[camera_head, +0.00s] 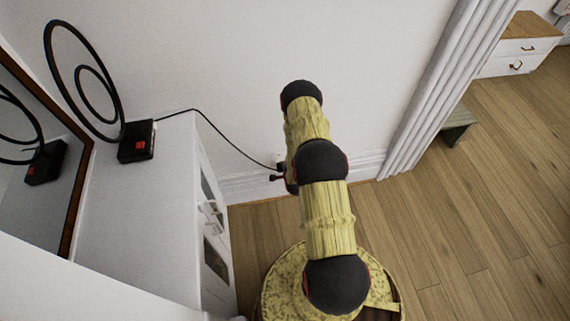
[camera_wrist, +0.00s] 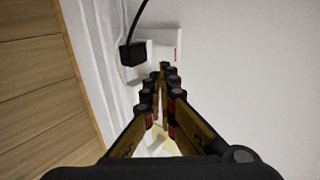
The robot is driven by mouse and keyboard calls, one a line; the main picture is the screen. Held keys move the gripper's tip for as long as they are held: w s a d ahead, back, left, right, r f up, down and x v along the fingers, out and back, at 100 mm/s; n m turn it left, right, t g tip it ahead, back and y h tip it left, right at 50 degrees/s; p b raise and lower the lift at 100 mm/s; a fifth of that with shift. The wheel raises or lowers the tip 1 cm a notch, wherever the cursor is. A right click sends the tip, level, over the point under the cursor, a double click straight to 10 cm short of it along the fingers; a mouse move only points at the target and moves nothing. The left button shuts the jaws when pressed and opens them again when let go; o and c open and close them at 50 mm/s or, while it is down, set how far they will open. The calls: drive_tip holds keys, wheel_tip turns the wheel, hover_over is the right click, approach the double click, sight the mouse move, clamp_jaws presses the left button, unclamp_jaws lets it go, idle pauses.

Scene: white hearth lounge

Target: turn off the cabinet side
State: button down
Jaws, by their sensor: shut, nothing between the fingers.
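A white wall socket plate (camera_wrist: 163,48) shows in the wrist view, with a black plug (camera_wrist: 132,54) in its left part and a small red mark (camera_wrist: 177,53) at its right. My gripper (camera_wrist: 164,72) is shut and empty, its tips just below the plate in the picture; I cannot tell whether they touch it. In the head view the socket (camera_head: 280,158) is partly hidden by my arm. A black cord (camera_head: 225,137) runs from it to a black spiral lamp (camera_head: 84,72) with a red button on its base, on the white cabinet (camera_head: 130,205).
A framed mirror (camera_head: 75,190) stands at the left of the cabinet top. Wooden floor (camera_head: 480,220) is open at the right, with a white drawer unit (camera_head: 515,50) farther back.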

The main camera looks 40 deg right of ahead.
drive_tip(key=p+v, duration=0.2)
drive_tip(key=v, duration=0.6)
idle(0.4)
